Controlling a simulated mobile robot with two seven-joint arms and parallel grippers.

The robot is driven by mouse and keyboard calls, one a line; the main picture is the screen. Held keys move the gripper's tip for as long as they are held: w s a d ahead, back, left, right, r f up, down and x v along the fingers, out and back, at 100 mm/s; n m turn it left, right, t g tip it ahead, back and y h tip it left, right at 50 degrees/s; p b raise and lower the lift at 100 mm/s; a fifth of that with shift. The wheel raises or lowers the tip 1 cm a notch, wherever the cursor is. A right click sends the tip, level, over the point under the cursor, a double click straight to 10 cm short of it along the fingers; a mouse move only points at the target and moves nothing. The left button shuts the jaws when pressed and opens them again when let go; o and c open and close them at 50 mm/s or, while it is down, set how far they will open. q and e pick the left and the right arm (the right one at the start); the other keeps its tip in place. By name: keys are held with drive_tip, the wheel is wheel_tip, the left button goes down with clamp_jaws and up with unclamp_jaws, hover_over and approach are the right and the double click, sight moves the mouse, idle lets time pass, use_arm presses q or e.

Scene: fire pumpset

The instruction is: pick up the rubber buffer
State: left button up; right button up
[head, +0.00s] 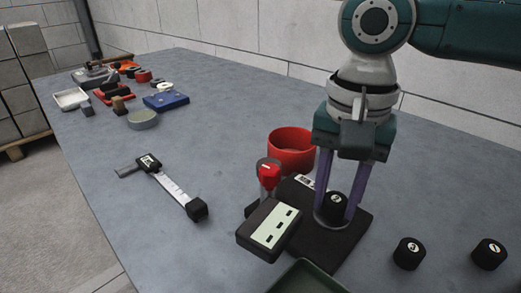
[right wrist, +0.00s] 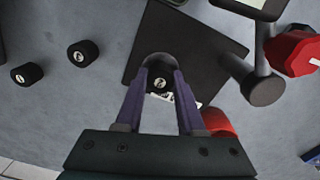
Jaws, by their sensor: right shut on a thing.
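My right gripper (head: 336,208) reaches down from above, its two purple fingers shut on a black rubber buffer (head: 335,205) with a white mark on top. The held buffer is over a black mat (head: 352,238); I cannot tell whether it touches it. In the right wrist view the same buffer (right wrist: 160,83) sits between the fingertips over the mat (right wrist: 192,37). Two more black buffers stand on the table at the right, one nearer (head: 409,253) and one farther right (head: 489,254). My left gripper is not in view.
A black device with a pale face (head: 270,230), a red-topped part (head: 268,174) and a red bowl (head: 291,150) are close left of the gripper. A measuring tool (head: 170,186) lies farther left. A green tray (head: 308,280) is at the front edge. Several items crowd the far end.

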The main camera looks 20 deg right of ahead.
clamp_jaws()
drive_tip(key=shift+r, duration=0.1)
